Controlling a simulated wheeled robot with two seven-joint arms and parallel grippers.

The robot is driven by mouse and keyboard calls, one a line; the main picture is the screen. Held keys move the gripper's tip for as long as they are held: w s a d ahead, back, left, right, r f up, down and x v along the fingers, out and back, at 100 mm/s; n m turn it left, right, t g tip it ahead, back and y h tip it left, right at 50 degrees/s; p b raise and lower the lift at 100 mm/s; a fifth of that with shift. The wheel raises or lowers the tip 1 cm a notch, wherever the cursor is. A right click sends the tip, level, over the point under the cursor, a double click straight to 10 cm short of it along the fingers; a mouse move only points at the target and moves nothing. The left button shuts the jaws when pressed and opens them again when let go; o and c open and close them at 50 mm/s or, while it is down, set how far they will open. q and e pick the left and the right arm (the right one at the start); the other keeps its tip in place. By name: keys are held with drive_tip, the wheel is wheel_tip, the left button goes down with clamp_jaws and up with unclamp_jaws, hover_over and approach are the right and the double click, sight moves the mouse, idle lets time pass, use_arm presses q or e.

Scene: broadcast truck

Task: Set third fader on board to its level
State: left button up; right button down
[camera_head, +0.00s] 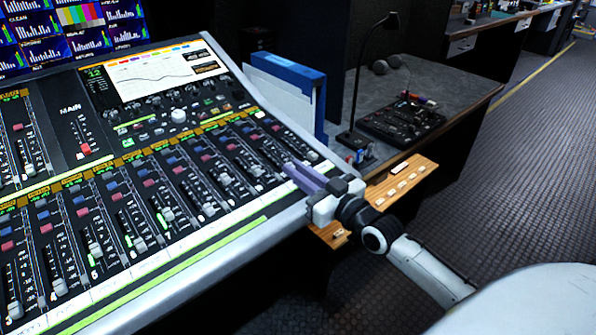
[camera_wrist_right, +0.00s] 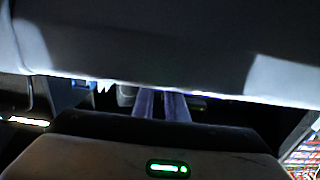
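The mixing board (camera_head: 230,225) fills the left of the head view, tilted, with rows of faders. Several grey fader caps show along its lower bank, such as one cap (camera_head: 95,250) left of the middle and one (camera_head: 208,208) further right. My left gripper is out of view.
A blue binder (camera_head: 288,85) stands behind the board. A desk with a lamp (camera_head: 358,95) and a small black panel (camera_head: 402,120) lies beyond. A wooden strip (camera_head: 405,182) is by the right gripper. Open floor (camera_head: 530,150) lies to the right.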

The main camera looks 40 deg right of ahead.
drive_tip(key=shift+w, duration=0.1)
drive_tip(key=shift+w+a+r+p, duration=0.1)
drive_tip(key=shift+w+r+p, duration=0.1)
drive_tip(key=shift+w, duration=0.15)
drive_tip(key=shift+w+r+p, duration=0.1)
drive_tip(key=shift+w+p, duration=0.1)
drive_tip(key=shift+w, duration=0.15)
drive_tip(key=shift+w+f, duration=0.15)
drive_tip(key=c, duration=2)
unclamp_jaws()
drive_tip(key=shift+c, duration=0.2)
drive_tip(key=shift+s, duration=0.2)
drive_tip(key=shift+s, duration=0.3)
drive_tip(key=s, duration=0.8)
drive_tip(key=shift+d, duration=0.35)
drive_tip(key=shift+s, duration=0.7)
